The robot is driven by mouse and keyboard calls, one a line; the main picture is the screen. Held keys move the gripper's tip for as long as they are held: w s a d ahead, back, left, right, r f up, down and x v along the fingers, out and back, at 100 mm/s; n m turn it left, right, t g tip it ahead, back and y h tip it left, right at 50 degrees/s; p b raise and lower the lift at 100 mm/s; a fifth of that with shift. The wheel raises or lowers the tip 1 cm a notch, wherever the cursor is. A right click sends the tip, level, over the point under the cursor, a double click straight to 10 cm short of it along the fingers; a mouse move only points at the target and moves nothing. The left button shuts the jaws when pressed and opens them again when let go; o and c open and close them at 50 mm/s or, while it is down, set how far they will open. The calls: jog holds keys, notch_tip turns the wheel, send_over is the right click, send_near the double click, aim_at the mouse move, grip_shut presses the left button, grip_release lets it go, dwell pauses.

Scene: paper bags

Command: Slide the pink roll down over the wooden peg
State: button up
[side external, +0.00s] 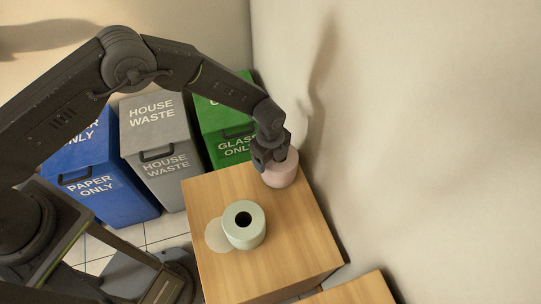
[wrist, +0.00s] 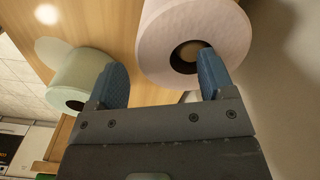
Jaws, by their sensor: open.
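The pink roll (side external: 281,174) stands upright at the back right of the wooden table, beneath my gripper (side external: 266,166). In the wrist view the pink roll (wrist: 225,25) shows its open end. A round, light brown surface (wrist: 188,50) shows inside its hole; it looks like the peg's top, but I cannot be sure. My gripper (wrist: 161,64) is open. Its right finger is at the hole and its left finger is outside the roll, so the roll's wall lies between them. I cannot tell whether either finger touches it.
A pale green roll (side external: 244,231) stands on the wooden table (side external: 285,258), beside a flat pale disc (side external: 217,236). Blue (side external: 90,180), grey (side external: 158,150) and green (side external: 222,130) bins stand behind on the left. A wall rises close on the right. The table's front is clear.

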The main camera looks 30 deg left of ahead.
jog(key=shift+r, duration=0.1)
notch_tip(320, 180, up, 24)
dwell(1.1)
dwell(0.4)
jog(key=s+a+r+n+t, duration=0.1)
jog(key=s+a+r+n, duration=0.35)
jog(key=a+r, duration=0.25)
jog(key=s+a+r+n+t, duration=0.2)
jog(key=s+a+r+n, duration=0.2)
jog(key=a+r+n, duration=0.3)
jog(key=s+a+n+t, duration=0.1)
jog(key=s+a+n, duration=0.4)
jog(key=s, duration=0.3)
jog(key=s+a+r+n+t, duration=0.1)
jog(key=s+a+n, duration=0.4)
jog(key=s, duration=0.3)
jog(key=shift+n+t, duration=0.3)
jog(key=shift+n, duration=0.25)
